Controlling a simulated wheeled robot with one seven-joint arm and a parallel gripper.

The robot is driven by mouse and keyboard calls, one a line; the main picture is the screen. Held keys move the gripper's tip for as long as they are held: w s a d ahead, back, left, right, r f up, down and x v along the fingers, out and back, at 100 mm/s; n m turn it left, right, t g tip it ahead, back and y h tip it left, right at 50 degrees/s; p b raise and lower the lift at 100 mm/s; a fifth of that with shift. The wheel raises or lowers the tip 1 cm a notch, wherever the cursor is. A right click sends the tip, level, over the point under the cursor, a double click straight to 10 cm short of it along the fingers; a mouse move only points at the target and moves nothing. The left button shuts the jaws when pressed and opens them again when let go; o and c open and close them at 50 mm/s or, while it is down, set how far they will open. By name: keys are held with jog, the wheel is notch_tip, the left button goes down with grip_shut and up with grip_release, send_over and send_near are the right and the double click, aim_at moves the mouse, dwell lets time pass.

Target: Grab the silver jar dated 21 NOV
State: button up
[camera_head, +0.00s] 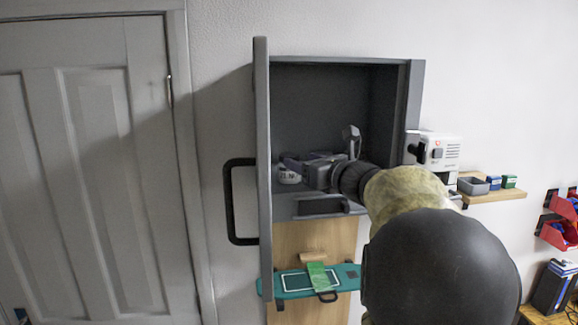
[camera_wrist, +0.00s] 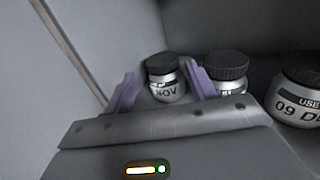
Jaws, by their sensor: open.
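The silver jar with a dark lid sits in the open wall cabinet. Its label reads "21 N…" in the head view (camera_head: 289,177) and "NOV" in the wrist view (camera_wrist: 167,92). My gripper (camera_wrist: 160,72) is open, with one purple finger on each side of this jar in the wrist view. I cannot tell whether the fingers touch it. In the head view my gripper (camera_head: 300,163) reaches into the cabinet from the right and partly hides the shelf.
A second jar (camera_wrist: 227,72) stands just right of the right finger. A third jar (camera_wrist: 298,100), labelled "09 D…", is further right. The cabinet door (camera_head: 262,190) stands open at the left. A teal board (camera_head: 345,275) is below.

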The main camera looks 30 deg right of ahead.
aim_at(295, 158)
jog(key=w+p, duration=0.2)
jog(key=w, duration=0.1)
jog(key=shift+w+a, duration=0.2)
jog(key=shift+w+a+f+p, duration=0.1)
jog(key=shift+w+f+p, duration=0.15)
jog(key=shift+w, duration=0.35)
jog(key=shift+s+r, duration=0.15)
jog(key=shift+s, duration=0.2)
jog(key=shift+w, duration=0.15)
jog(key=c, duration=0.8)
